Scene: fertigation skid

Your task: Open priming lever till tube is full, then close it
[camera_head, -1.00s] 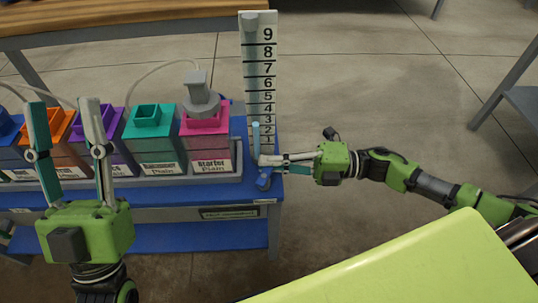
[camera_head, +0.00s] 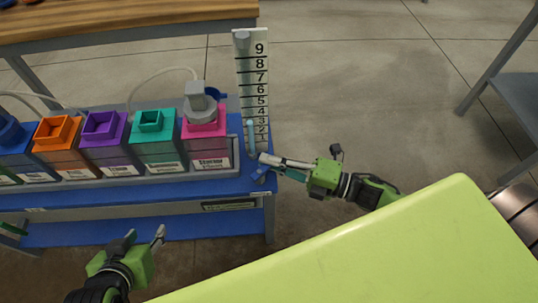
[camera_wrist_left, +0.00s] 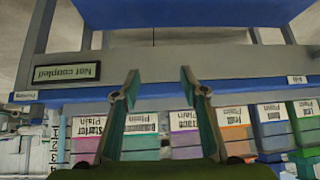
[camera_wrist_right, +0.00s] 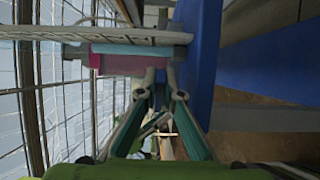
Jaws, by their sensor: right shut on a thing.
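The clear tube with a numbered scale (camera_head: 253,85) stands upright at the right end of the blue skid. A light blue column (camera_head: 251,137) shows in its lower part, up to about mark 3. My right gripper (camera_head: 266,163) is shut on a small blue lever (camera_head: 258,174) at the tube's foot; its fingers hide part of the lever. In the right wrist view the fingers (camera_wrist_right: 165,88) converge, but what they hold is unclear. My left gripper (camera_head: 146,236) is open and empty, low in front of the skid; it also shows open in the left wrist view (camera_wrist_left: 158,78).
A row of coloured canisters stands on the skid, with a pink Starter canister (camera_head: 207,150) nearest the tube, a grey coupling (camera_head: 203,100) on top. A "Not coupled" label (camera_wrist_left: 66,72) is on the skid front. A wooden table (camera_head: 130,22) stands behind.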

